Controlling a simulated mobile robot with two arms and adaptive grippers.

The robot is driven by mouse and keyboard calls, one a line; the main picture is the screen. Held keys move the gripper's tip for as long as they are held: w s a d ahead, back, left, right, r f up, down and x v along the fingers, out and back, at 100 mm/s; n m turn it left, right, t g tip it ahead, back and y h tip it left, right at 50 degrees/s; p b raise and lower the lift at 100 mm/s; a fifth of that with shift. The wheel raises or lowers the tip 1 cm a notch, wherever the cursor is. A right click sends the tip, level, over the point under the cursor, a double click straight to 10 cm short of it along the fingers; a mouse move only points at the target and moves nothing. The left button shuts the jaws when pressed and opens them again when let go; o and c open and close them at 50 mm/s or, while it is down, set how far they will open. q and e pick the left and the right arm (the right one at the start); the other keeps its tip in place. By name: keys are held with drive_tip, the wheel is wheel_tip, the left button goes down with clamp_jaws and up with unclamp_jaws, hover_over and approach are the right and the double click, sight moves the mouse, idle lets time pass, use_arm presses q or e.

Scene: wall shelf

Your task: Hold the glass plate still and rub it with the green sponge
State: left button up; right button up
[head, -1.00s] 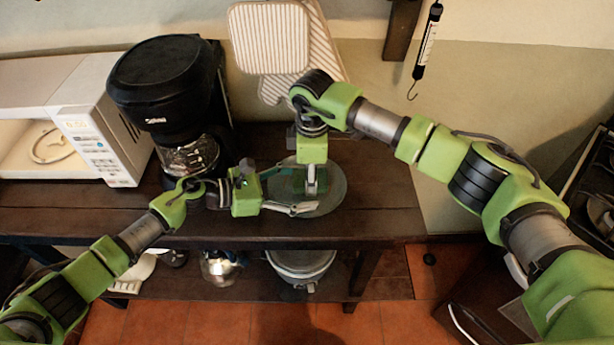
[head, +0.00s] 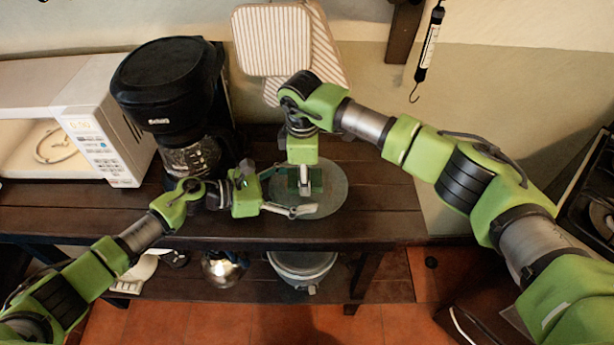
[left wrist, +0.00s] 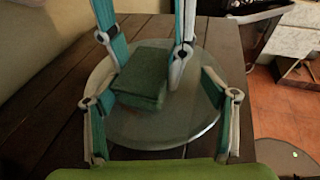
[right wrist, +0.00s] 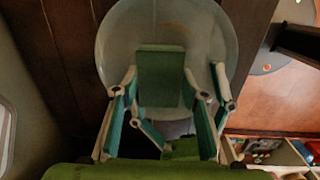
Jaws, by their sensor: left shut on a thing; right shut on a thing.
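The round glass plate (head: 333,202) lies flat on the dark wooden shelf. My left gripper (head: 290,198) is shut on it from the left, its spread fingers at the plate's edge; they also show in the left wrist view (left wrist: 160,78). The green sponge (left wrist: 142,76) is on the plate's upper face, within its rim. My right gripper (head: 305,184) points down from above and is shut on the sponge. In the right wrist view, the sponge (right wrist: 160,75) sits between its fingertips. In the head view my right gripper partly hides the sponge.
A black coffee maker (head: 170,80) stands left of the plate, close behind my left gripper. A white microwave (head: 95,130) is farther left. Striped pot holders (head: 272,40) hang on the wall behind. The shelf top (head: 385,205) right of the plate is clear.

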sight(296, 177)
drive_tip(key=shift+w+d, duration=0.35)
drive_tip(key=shift+w, duration=0.4)
drive_tip(key=shift+w+d+r, duration=0.15)
drive_tip(key=shift+w+d, duration=0.1)
drive_tip(key=shift+d, duration=0.05)
drive_tip(key=shift+s+a+r, duration=0.15)
drive_tip(key=shift+s+a, duration=0.4)
drive_tip(key=shift+a, duration=0.35)
drive_tip(key=shift+s+a+r, duration=0.15)
drive_tip(key=shift+s+a, duration=0.35)
drive_tip(key=shift+a, duration=0.4)
drive_tip(key=shift+r, duration=0.1)
wheel_tip(296, 177, up, 2)
drive_tip(key=shift+r, duration=0.1)
drive_tip(key=shift+w+d+r, duration=0.1)
drive_tip(key=shift+w+r, duration=0.05)
drive_tip(key=shift+r, duration=1.35)
drive_tip(key=shift+s+d+r, duration=0.15)
drive_tip(key=shift+s+r, duration=0.05)
drive_tip(key=shift+s, duration=0.05)
drive_tip(key=shift+d, duration=0.1)
